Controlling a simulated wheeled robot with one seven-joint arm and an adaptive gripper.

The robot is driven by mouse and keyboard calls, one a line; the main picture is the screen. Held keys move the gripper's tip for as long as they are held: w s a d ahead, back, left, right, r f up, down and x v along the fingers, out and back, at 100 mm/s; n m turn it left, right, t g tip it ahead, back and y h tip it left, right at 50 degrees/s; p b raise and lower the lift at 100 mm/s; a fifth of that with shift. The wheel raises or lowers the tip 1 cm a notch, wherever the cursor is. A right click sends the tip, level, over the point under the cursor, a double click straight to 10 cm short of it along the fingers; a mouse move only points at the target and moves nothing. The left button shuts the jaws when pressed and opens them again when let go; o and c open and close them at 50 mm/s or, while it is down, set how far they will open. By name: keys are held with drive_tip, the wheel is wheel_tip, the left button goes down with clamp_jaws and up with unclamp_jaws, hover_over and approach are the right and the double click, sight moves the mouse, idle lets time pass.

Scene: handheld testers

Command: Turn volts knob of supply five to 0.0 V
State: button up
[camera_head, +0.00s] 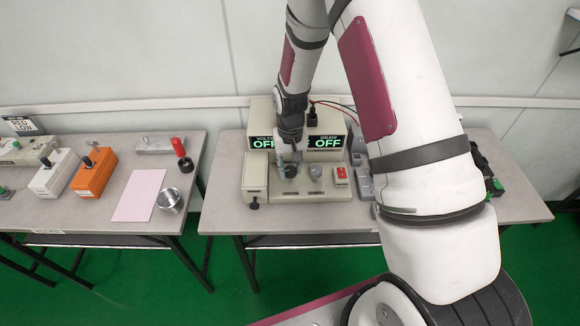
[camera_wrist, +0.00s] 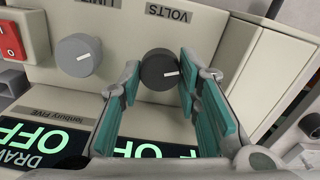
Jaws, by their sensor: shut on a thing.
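The supply (camera_head: 258,180) is a beige bench unit on the right table. Its VOLTS and DRAW displays both read OFF in green. A label ending in FIVE shows on it in the wrist view. The dark volts knob (camera_wrist: 160,70) has a white pointer line and sits under the VOLTS label. My gripper (camera_head: 287,160) reaches down to the panel from above. In the wrist view its teal-padded fingers stand on either side of the volts knob, shut on it. The fingers and wrist hide part of the displays.
A grey knob (camera_wrist: 78,55) and a red switch (camera_wrist: 10,42) sit beside the volts knob. Grey devices (camera_head: 362,180) stand close right of the supply. The left table holds an orange box (camera_head: 94,172), a pink sheet (camera_head: 138,196) and a metal cylinder (camera_head: 170,200).

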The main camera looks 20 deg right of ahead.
sight(290, 169)
drive_tip(key=n, duration=0.7)
drive_tip(key=shift+b, duration=0.35)
drive_tip(key=n, duration=0.6)
drive_tip(key=shift+a, duration=0.1)
drive_tip(key=shift+n, duration=0.4)
drive_tip(key=o, duration=1.1)
drive_tip(key=shift+o, duration=0.2)
wheel_tip(290, 169, up, 12)
